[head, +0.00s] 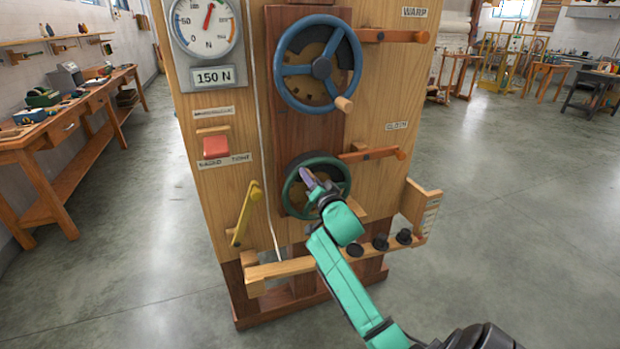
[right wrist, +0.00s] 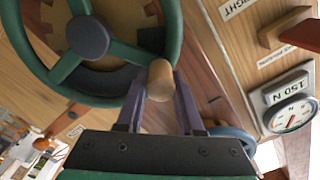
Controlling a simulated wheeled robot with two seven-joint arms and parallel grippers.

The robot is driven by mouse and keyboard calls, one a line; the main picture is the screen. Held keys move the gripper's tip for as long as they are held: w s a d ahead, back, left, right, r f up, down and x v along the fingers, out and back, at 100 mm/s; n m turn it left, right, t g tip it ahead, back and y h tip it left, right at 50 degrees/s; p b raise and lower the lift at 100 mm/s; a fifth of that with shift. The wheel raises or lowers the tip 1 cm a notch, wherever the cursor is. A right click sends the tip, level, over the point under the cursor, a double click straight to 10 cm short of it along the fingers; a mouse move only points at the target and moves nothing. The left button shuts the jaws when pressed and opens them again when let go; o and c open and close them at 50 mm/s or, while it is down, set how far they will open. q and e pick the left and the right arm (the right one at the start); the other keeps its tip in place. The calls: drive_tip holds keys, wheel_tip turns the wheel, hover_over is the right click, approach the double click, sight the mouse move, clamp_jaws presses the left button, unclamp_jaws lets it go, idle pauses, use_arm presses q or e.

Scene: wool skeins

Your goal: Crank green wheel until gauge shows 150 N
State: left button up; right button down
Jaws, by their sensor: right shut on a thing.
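The green wheel (head: 289,195) is low on the wooden panel; its rim, spokes and grey hub show in the right wrist view (right wrist: 178,30). Its wooden crank knob (right wrist: 160,78) sits between the purple fingers of my right gripper (right wrist: 160,88), which is shut on it. In the head view my right gripper (head: 308,181) covers the wheel's upper left and hides the knob. The round gauge (head: 190,38) is at the panel's upper left, with a red needle pointing up and slightly right; its exact reading is unclear. A plate (head: 213,77) below reads 150 N. My left gripper is out of view.
A blue wheel (head: 283,62) with its own knob is above. Orange levers (head: 392,37) (head: 372,155) jut right of each wheel. A yellow lever (head: 246,212) and red block (head: 216,146) are left. Black knobs (head: 380,242) line the lower ledge. Open floor surrounds the stand.

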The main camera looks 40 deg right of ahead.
idle(0.8)
drive_tip(key=shift+s+d+r+m+p, duration=0.1)
drive_tip(key=shift+d+r+m+p, duration=0.15)
drive_tip(key=shift+r+m+p, duration=0.5)
drive_tip(key=shift+d+f+p, duration=0.2)
drive_tip(key=shift+f+p, duration=0.1)
drive_tip(key=shift+f, duration=0.05)
drive_tip(key=shift+s+f, duration=0.1)
drive_tip(key=shift+f, duration=0.05)
drive_tip(key=c, duration=0.5)
unclamp_jaws()
drive_tip(key=shift+d, duration=0.15)
drive_tip(key=shift+c, duration=0.2)
drive_tip(key=shift+s, duration=0.1)
